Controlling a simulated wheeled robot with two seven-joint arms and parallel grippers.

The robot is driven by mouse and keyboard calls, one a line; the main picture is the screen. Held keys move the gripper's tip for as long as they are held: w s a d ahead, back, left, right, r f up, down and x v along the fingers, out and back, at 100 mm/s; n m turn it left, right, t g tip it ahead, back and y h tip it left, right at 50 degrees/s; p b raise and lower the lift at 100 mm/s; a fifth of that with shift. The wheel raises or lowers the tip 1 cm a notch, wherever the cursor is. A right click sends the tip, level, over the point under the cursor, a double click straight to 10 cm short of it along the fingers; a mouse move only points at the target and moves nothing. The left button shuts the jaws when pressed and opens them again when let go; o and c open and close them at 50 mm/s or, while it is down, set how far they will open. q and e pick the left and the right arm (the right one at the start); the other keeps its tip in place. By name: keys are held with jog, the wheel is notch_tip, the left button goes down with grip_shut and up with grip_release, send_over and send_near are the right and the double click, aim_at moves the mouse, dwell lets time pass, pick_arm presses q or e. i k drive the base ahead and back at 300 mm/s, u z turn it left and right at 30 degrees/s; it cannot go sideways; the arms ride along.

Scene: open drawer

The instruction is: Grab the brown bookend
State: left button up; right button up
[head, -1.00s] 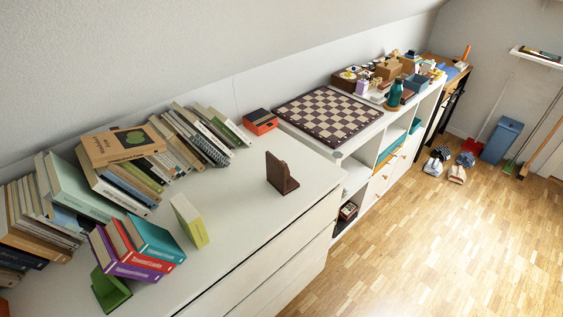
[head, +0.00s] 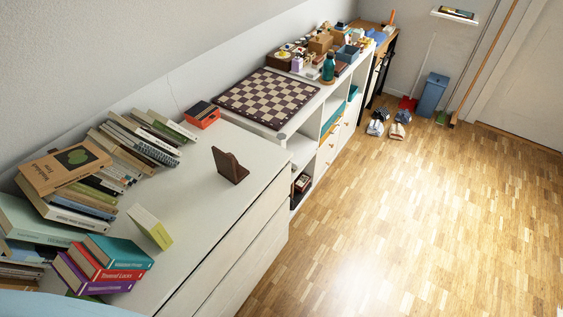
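The brown bookend (head: 230,166) stands upright and alone on the white dresser top (head: 205,203), near the dresser's front right part. It has an upright plate and a flat base. Neither of my grippers shows in the head view. A pale blue curved shape at the bottom left corner may be part of my own body.
Leaning books (head: 150,135) line the wall, and a stack of colored books (head: 107,262) sits at the lower left. A yellow-green book (head: 150,227) stands left of the bookend. An orange-red box (head: 202,115) and a chessboard (head: 267,97) are behind.

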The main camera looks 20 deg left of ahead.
aim_at(227, 164)
jog(key=z, duration=0.3)
jog(key=i, duration=1.1)
jog(key=u, duration=2.65)
